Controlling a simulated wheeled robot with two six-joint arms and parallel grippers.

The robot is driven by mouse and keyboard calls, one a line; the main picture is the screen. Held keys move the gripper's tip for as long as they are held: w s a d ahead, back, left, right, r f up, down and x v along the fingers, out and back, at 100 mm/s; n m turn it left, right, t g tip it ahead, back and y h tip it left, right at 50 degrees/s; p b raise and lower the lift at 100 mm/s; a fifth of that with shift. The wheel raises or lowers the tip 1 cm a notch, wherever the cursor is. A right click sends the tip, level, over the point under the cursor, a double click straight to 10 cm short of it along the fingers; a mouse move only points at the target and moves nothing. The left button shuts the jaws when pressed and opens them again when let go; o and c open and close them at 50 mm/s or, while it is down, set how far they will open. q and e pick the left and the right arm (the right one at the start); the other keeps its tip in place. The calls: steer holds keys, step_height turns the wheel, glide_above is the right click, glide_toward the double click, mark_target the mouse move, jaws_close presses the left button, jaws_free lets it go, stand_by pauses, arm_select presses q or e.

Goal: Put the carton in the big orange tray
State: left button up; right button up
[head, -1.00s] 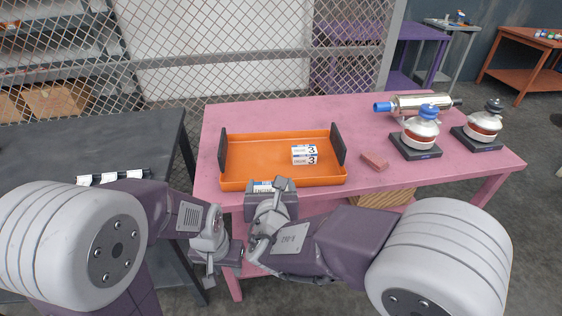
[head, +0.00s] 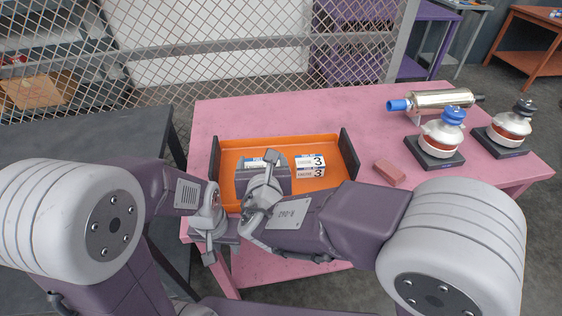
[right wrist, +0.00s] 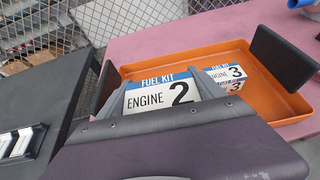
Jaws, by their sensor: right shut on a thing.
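My right gripper (head: 264,165) is shut on a white and blue carton marked Fuel Kit Engine 2 (right wrist: 163,92), gripped between its two fingers in the right wrist view. In the head view only a strip of this carton (head: 256,161) shows behind the gripper. The big orange tray (head: 290,141), with dark end handles, stands on the pink table. The held carton is over the tray's left half; I cannot tell whether it touches the floor. A carton marked Engine 3 (head: 310,167) sits inside the tray, to its right. My left gripper (head: 208,257) hangs low before the table; its jaws are unclear.
A dark red block (head: 389,172) lies right of the tray. Further right are two white and red devices on black bases (head: 434,152) and a metal cylinder with a blue end (head: 440,99). A dark table (head: 80,140) stands left. The pink table behind the tray is clear.

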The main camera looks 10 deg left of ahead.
steer(key=shift+f, duration=0.1)
steer(key=x, duration=0.4)
steer(key=a+f+x, duration=0.1)
steer(key=x, duration=0.3)
steer(key=s+x, duration=0.1)
steer(key=x, duration=0.3)
steer(key=shift+w+a+f+b, duration=0.2)
steer(key=shift+a+f+b, duration=0.2)
steer(key=shift+a+f, duration=0.05)
steer(key=shift+f+b, duration=0.4)
steer(key=shift+f, duration=1.6)
steer(key=o, duration=1.5)
steer(key=shift+f, duration=0.1)
steer(key=shift+o, duration=0.2)
